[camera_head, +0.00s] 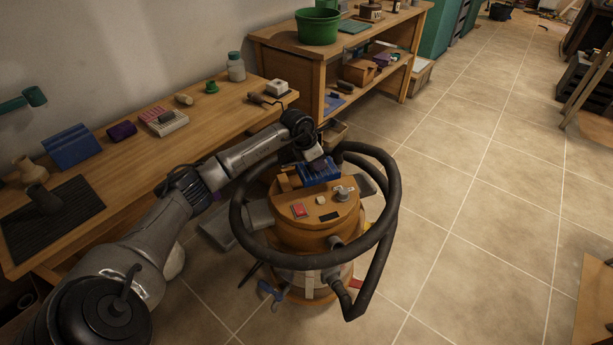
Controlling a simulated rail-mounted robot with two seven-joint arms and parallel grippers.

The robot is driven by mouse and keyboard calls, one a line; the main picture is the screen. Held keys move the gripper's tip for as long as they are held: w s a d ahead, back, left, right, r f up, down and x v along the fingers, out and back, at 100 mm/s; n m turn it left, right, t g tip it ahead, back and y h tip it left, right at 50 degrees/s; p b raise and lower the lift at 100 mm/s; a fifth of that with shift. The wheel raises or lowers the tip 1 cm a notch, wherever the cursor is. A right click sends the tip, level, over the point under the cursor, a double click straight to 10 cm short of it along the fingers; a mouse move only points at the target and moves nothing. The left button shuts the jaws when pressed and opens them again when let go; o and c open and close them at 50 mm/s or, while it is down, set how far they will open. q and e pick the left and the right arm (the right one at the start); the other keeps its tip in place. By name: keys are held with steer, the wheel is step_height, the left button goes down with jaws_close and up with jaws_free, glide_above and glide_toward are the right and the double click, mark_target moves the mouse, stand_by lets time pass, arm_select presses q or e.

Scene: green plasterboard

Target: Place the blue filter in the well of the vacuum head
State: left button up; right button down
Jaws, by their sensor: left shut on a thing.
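The vacuum head (313,232) is the orange top of a drum-shaped vacuum standing on the tiled floor, with a red switch, a grey knob and a black patch on it. The blue filter (318,175) is at the back of this head, under my left gripper (314,160). My left gripper is shut on the filter. The well is hidden by the filter and gripper, and I cannot tell whether the filter sits in it or just above it. My right gripper is not in view.
A thick black hose (387,225) loops around the vacuum head. A wooden bench (222,107) along the wall holds a blue case (72,146), a jar (236,68) and small items. A second bench (283,37) holds a green tub (318,26).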

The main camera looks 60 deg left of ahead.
mark_target(307, 169)
arm_select(q)
steer(key=a+f+b, duration=0.1)
steer(key=f, duration=0.1)
steer(key=a+f+b, duration=0.3)
steer(key=f, duration=0.2)
steer(key=shift+s+a+f+b, duration=0.1)
steer(key=shift+s+a+b, duration=0.25)
steer(key=shift+s+a, duration=0.05)
steer(key=shift+a, duration=0.1)
steer(key=o, duration=0.9)
